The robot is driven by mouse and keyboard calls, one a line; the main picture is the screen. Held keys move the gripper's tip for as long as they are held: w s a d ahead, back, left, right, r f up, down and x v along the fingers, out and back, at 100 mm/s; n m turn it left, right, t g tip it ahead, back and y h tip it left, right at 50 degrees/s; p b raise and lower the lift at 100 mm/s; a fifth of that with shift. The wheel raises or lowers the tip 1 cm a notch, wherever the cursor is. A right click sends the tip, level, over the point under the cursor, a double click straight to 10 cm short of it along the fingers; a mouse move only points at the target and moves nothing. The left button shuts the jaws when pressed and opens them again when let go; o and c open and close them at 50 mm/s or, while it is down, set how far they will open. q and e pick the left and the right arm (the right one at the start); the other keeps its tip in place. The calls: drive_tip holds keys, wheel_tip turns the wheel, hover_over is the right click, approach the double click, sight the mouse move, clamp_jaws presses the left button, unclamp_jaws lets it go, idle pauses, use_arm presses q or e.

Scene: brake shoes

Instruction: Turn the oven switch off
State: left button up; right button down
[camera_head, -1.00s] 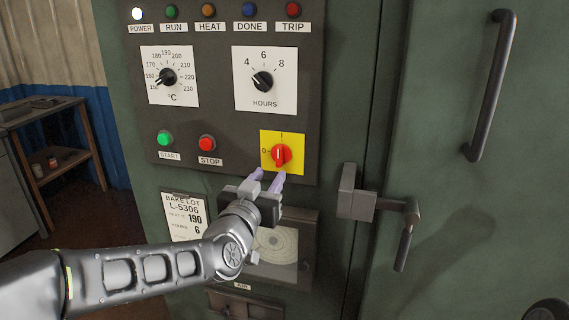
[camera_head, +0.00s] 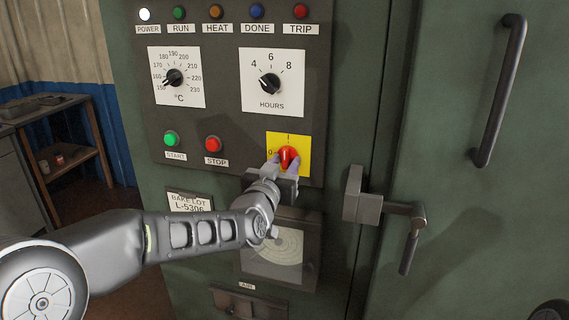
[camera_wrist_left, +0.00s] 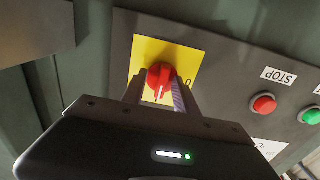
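The oven switch (camera_head: 287,154) is a red rotary knob on a yellow plate (camera_head: 303,143) marked 0 at the left and I at the top. Its white line points up toward I. The switch also shows in the left wrist view (camera_wrist_left: 160,76), where the picture is upside down. My left gripper (camera_head: 284,164) is at the switch from below, one finger on each side of the knob. The fingers are apart and straddle it; firm contact on both sides is not visible. My right gripper is not in view.
The white POWER lamp (camera_head: 145,14) is lit. Green START (camera_head: 171,139) and red STOP (camera_head: 213,144) buttons sit left of the switch, with two dials above. A door latch handle (camera_head: 385,207) juts out at the right. A chart window (camera_head: 277,262) is below.

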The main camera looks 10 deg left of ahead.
use_arm(q)
clamp_jaws()
idle(0.5)
drive_tip(key=shift+d, duration=0.1)
